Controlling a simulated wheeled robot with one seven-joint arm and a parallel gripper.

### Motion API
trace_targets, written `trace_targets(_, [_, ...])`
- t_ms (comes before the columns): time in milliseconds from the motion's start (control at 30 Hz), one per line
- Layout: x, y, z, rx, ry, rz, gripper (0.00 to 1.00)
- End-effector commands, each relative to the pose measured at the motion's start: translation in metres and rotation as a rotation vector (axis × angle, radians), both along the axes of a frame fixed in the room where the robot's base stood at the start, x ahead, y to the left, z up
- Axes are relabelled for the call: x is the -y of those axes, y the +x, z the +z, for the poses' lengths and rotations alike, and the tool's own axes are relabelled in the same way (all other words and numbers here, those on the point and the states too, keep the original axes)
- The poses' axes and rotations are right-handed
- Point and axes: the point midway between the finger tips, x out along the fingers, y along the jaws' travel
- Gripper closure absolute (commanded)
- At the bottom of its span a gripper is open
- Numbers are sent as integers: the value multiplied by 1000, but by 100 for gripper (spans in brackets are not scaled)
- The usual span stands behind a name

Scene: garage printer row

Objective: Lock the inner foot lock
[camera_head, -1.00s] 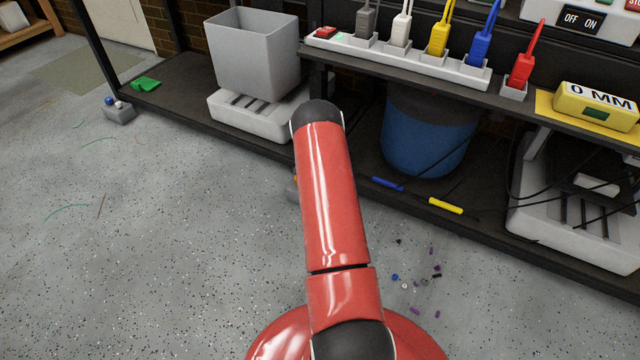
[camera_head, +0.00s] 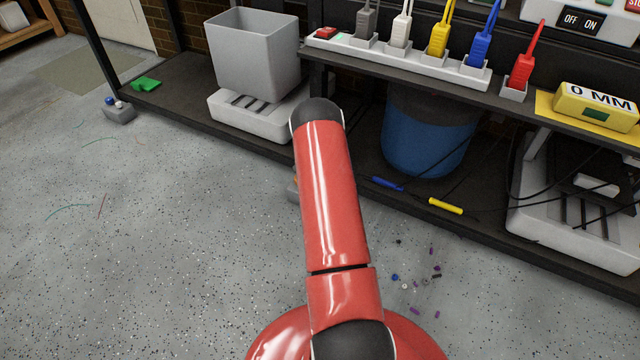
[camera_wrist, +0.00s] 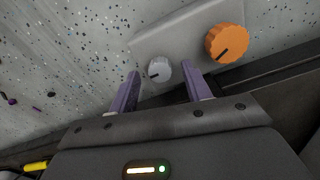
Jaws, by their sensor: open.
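In the wrist view, a light grey foot lock housing (camera_wrist: 190,32) carries a small grey knob (camera_wrist: 158,70) and a larger orange knob (camera_wrist: 227,43). Each knob has a dark pointer line. My gripper (camera_wrist: 162,72) is open, with purple fingers. The grey knob appears between the fingertips; I cannot tell whether they touch it. The orange knob is beyond the right finger. In the head view my red arm hides my gripper and most of this housing; a sliver (camera_head: 292,190) shows left of the arm. Another grey foot lock (camera_head: 119,115) with blue and white knobs stands at the far left.
The black rack's lower shelf (camera_head: 180,105) runs behind my arm. It holds a grey bin (camera_head: 254,55), a blue bucket (camera_head: 425,140), and blue (camera_head: 387,184) and yellow (camera_head: 445,206) sticks. Small parts (camera_head: 415,310) litter the floor on the right. The left floor is mostly clear.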

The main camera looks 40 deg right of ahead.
Motion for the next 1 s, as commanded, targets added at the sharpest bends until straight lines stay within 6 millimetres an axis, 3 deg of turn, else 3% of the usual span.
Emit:
trace_targets(200, [0,1,41,3,-1,0,51])
trace_targets(400, [0,1,65,2,-1,0,51])
trace_targets(1000, [0,1,69,1,-1,0,51])
